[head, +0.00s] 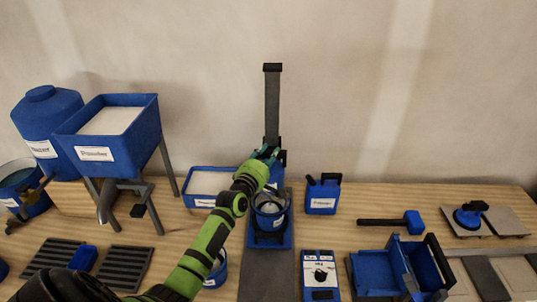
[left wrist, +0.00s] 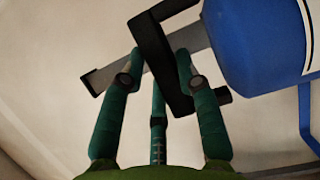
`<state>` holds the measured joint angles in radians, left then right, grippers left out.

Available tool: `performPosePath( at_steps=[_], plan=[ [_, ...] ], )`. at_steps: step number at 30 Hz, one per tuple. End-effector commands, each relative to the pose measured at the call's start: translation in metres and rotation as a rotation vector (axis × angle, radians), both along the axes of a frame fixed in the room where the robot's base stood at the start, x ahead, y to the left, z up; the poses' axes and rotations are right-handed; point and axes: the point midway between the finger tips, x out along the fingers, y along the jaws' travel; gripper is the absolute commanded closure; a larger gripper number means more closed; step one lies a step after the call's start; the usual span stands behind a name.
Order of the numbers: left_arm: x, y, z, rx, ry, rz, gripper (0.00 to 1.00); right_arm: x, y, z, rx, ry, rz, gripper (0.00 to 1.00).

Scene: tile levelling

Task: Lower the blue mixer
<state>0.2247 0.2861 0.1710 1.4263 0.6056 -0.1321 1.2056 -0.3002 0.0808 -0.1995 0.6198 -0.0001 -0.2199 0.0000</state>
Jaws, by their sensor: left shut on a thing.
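The blue mixer stands at the middle back of the table, on a tall grey column (head: 272,105) with a black cap. Its blue body (left wrist: 262,45) fills the upper right of the left wrist view. My left gripper (head: 265,153) is at the mixer head, above the bucket. In the left wrist view its teal fingers (left wrist: 158,85) are shut on the black handle (left wrist: 160,55) of the mixer. A dark bucket (head: 270,212) with a white label sits on the blue base (head: 270,241) below the head. My forearm and gripper partly hide the mixer head. My right gripper is not in view.
A blue hopper (head: 150,125) and a blue tank (head: 55,110) stand at left. A powder tray (head: 190,201) is left of the mixer, a blue jug (head: 322,197) right. A mallet (head: 390,221), blue box (head: 375,270) and control box (head: 320,268) lie further right or in front.

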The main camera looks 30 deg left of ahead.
Motion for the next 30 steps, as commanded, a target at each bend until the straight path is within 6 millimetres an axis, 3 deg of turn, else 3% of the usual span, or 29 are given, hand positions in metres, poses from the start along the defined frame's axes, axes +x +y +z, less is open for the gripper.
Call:
performPosePath(
  at_steps=[1, 8, 9, 10, 11, 23, 30],
  plan=[
    [-0.001, -0.001, -0.008, -0.002, 0.014, -0.003, 1.0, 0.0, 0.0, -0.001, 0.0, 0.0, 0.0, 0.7],
    [-0.002, -0.002, -0.009, -0.003, 0.019, -0.003, 1.0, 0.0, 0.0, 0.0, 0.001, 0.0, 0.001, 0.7],
    [-0.002, -0.002, -0.009, -0.003, 0.019, -0.003, 0.59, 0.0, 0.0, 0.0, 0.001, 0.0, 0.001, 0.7],
    [-0.002, -0.002, -0.01, -0.003, 0.02, -0.003, 0.47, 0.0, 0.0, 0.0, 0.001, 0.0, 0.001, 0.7],
    [-0.002, -0.002, -0.01, -0.003, 0.02, -0.003, 0.43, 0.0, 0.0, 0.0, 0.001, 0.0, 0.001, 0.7],
    [-0.006, -0.004, -0.008, -0.004, 0.015, -0.004, 0.43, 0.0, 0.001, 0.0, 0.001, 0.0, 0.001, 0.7],
    [-0.044, -0.009, -0.008, -0.004, 0.015, -0.002, 0.43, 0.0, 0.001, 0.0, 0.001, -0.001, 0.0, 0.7]
  ],
)
